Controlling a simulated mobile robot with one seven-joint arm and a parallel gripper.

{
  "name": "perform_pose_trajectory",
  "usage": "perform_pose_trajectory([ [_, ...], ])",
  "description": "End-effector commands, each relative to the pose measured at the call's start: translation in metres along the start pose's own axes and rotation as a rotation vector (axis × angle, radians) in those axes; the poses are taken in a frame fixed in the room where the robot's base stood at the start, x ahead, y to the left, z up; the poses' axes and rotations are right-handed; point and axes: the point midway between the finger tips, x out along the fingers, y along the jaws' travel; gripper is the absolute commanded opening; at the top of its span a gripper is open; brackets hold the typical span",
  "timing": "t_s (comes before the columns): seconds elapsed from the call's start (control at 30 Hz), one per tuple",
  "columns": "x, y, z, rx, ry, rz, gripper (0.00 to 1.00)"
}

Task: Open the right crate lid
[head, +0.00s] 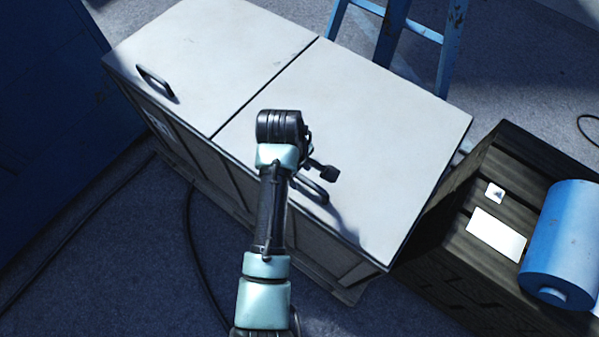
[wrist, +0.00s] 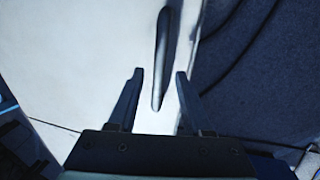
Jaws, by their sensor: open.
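The right crate lid (head: 385,140) is a flat white panel, shut level with the left lid (head: 210,55) on the long crate. Its dark bar handle (head: 312,190) is near the front edge, partly hidden behind my arm. My gripper (wrist: 158,72) is open, with a finger on each side of the handle's near end. In the head view my gripper (head: 322,172) is over the right lid beside the handle. I cannot tell whether the fingers touch the lid.
A dark slatted crate (head: 460,245) with a blue cylinder (head: 565,235) and white cards stands close at the right. A blue ladder (head: 390,40) stands behind. A blue cabinet (head: 50,80) is at the left. Black cables (head: 75,240) lie on the floor in front.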

Motion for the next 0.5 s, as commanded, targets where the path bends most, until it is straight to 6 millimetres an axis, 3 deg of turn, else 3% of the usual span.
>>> perform_pose_trajectory([
  [0.4,0.0106,0.0001,-0.0003,0.000,0.001,0.001,0.50],
  [0.5,0.0105,0.0002,-0.0003,0.000,0.001,0.001,0.35],
])
